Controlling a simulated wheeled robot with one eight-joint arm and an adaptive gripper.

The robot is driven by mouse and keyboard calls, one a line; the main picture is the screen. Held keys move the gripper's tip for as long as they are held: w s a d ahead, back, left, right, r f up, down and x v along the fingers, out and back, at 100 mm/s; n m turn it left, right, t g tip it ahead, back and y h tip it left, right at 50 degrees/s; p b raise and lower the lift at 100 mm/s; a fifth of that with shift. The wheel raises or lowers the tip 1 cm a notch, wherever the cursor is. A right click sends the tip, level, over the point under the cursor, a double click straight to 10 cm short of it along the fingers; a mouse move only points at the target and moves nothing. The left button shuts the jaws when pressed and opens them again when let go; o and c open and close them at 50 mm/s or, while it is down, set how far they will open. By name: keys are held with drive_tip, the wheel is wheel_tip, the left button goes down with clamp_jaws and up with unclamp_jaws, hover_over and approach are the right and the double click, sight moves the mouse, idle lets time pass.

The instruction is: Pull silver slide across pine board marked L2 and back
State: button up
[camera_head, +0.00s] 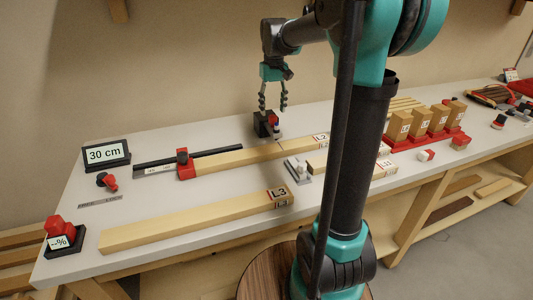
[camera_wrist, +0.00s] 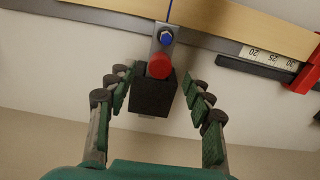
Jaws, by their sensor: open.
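The pine board marked L2 (camera_head: 240,157) lies along the bench, its label at the right end; its pale face also shows in the wrist view (camera_wrist: 225,15). The silver slide (camera_wrist: 164,40) has a blue knob, a red knob and a black block (camera_wrist: 152,92), and reaches to the board's edge beside a thin blue line. In the head view the black block (camera_head: 262,126) stands behind the board. My gripper (camera_head: 273,107) is open, pointing down over the block. In the wrist view its fingers (camera_wrist: 160,80) lie on either side of the block, with gaps visible; contact is not seen.
A red stop (camera_head: 184,165) sits at the board's left end by a dark scale rail (camera_head: 150,171). A board marked L3 (camera_head: 190,222) lies in front. A grey metal piece (camera_head: 298,171) stands near the middle. A "30 cm" display (camera_head: 106,155) stands left. My arm hides part of the right side.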

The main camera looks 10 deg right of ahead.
drive_tip(key=shift+r, duration=2.5)
drive_tip(key=shift+s, duration=0.15)
